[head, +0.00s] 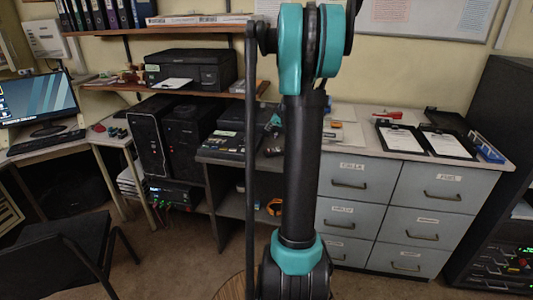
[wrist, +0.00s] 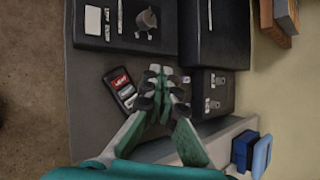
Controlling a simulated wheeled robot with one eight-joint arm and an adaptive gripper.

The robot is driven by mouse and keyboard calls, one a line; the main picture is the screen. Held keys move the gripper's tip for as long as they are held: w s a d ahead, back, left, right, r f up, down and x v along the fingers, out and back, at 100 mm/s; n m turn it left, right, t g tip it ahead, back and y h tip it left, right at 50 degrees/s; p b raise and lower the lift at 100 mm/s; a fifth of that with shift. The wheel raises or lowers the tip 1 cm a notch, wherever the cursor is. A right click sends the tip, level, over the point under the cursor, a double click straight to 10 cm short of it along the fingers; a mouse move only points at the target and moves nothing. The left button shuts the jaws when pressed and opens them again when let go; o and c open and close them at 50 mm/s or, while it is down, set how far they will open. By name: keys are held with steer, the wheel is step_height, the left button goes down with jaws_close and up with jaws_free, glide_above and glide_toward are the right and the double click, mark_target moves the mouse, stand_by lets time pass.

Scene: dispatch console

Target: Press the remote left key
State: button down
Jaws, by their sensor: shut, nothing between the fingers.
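In the wrist view my gripper (wrist: 165,88) is shut and empty, its fingertips together over the grey worktop. Just left of the fingertips lies a small dark handheld box (wrist: 120,86) with a red patch and a pale patch on its face; it looks like the remote. The fingers cover its right edge, and I cannot read its keys or tell whether the fingertips touch it. In the head view a teal part of my gripper (head: 273,120) shows beside my arm, which hides the fingertips.
A black box with two switches (wrist: 212,92) sits right of the fingertips. A larger black unit with a knob (wrist: 125,25) and another black box (wrist: 213,30) stand above. A blue object (wrist: 262,155) is at lower right. Clipboards (head: 402,138) lie on the grey drawer cabinet.

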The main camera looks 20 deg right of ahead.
mark_target(270, 151)
steer(key=shift+f, duration=0.1)
steer(key=shift+f, duration=4.3)
steer(key=shift+f, duration=0.15)
steer(key=shift+f, duration=0.3)
steer(key=shift+f, duration=0.3)
steer(key=shift+r, duration=0.75)
steer(key=shift+r, duration=0.1)
steer(key=shift+r, duration=2.45)
